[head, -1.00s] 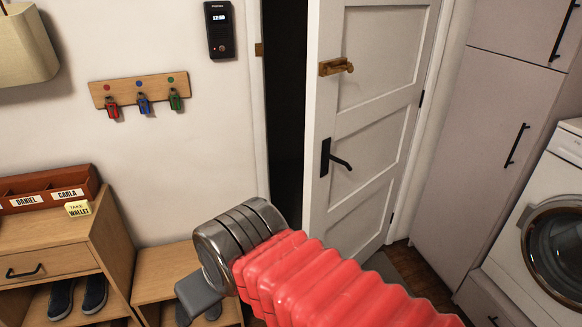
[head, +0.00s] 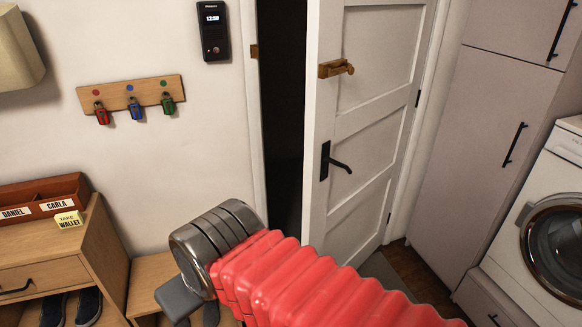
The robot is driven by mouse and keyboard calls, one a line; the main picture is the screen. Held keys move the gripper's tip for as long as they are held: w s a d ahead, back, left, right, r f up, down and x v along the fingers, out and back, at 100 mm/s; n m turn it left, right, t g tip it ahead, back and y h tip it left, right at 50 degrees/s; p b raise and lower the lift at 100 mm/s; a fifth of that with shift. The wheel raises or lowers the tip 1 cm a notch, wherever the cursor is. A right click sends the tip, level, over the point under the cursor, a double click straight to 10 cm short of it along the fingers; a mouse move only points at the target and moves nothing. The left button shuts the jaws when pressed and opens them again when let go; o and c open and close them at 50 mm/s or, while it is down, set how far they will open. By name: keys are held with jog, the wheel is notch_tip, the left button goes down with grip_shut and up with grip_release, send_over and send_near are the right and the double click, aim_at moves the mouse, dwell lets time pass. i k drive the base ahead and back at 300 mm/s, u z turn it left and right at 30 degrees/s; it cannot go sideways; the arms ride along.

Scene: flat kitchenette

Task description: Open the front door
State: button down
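The white panelled front door (head: 358,130) stands ajar, swung inward, with a dark gap (head: 281,110) between its free edge and the frame at left. Its black lever handle (head: 334,162) is on the door near that edge. A brass latch (head: 336,69) sits higher on the door, and its brass counterpart (head: 254,51) is on the frame. My arm, with a red ribbed sleeve, reaches in from the lower right. My gripper (head: 176,297) is at the lower left of the door, apart from the handle in the picture. Its fingers are mostly hidden, so its opening cannot be told.
A key rack (head: 131,92) with several coloured key fobs and an intercom (head: 213,31) are on the left wall. A wooden cabinet (head: 95,262) and bench (head: 150,273) stand below. A tall cupboard (head: 447,150) and washing machine (head: 553,225) are at right.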

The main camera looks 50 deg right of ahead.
aim_at(362, 120)
jog(key=i, duration=0.85)
jog(key=z, duration=0.05)
